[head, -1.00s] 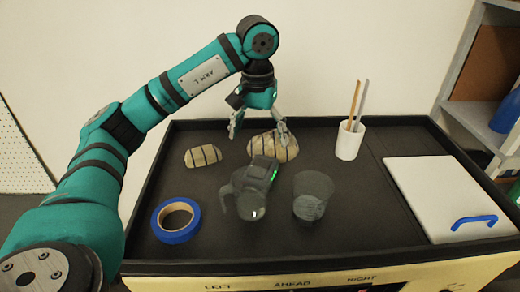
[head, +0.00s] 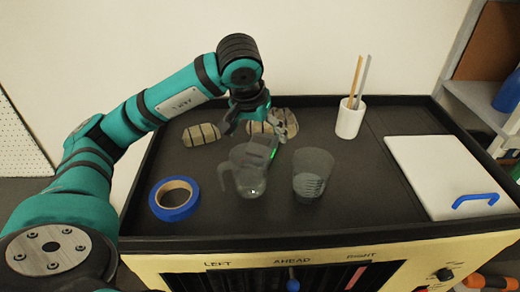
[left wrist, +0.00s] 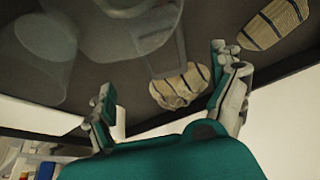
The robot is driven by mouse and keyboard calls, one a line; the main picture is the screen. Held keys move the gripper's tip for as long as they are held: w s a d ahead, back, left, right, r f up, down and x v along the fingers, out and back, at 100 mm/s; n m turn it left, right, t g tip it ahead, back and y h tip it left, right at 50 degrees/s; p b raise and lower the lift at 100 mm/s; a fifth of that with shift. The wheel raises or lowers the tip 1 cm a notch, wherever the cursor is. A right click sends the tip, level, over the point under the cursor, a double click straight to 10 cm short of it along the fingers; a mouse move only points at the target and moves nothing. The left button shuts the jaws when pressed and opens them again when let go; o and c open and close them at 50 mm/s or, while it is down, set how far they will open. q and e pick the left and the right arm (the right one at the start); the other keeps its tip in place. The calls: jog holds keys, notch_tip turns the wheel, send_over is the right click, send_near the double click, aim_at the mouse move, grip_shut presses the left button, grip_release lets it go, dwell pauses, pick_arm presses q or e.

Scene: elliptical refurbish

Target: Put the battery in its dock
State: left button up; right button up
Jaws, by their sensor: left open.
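A dark block with a green light (head: 274,153) lies on the table, partly seen through a clear jug (head: 243,172). I cannot tell whether it is the battery, the dock or both. A small white light shows low through the jug. My left gripper (head: 258,124) is open and empty, just behind the block, with a tan banded bundle (head: 291,121) partly hidden behind its fingers. In the left wrist view the open fingers (left wrist: 163,82) have that bundle (left wrist: 178,88) between them in the picture, apart from both fingertips. The right gripper is out of view.
A clear cup (head: 312,174) stands right of the jug. Blue tape (head: 174,198) lies front left, and another bundle (head: 201,135) back left. A white holder with sticks (head: 350,118) and a white board with a blue handle (head: 447,176) are on the right. The tray has raised edges.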

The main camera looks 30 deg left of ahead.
aim_at(260, 143)
pick_arm(q)
jog(key=shift+x, duration=1.25)
jog(key=x, duration=0.1)
jog(key=p+x, duration=0.2)
jog(key=x, duration=0.1)
jog(key=shift+a+f, duration=0.1)
jog(key=shift+a, duration=0.15)
jog(key=shift+w+f, duration=0.15)
jog(key=shift+f, duration=0.25)
jog(key=shift+r, duration=0.1)
jog(key=c, duration=1.4)
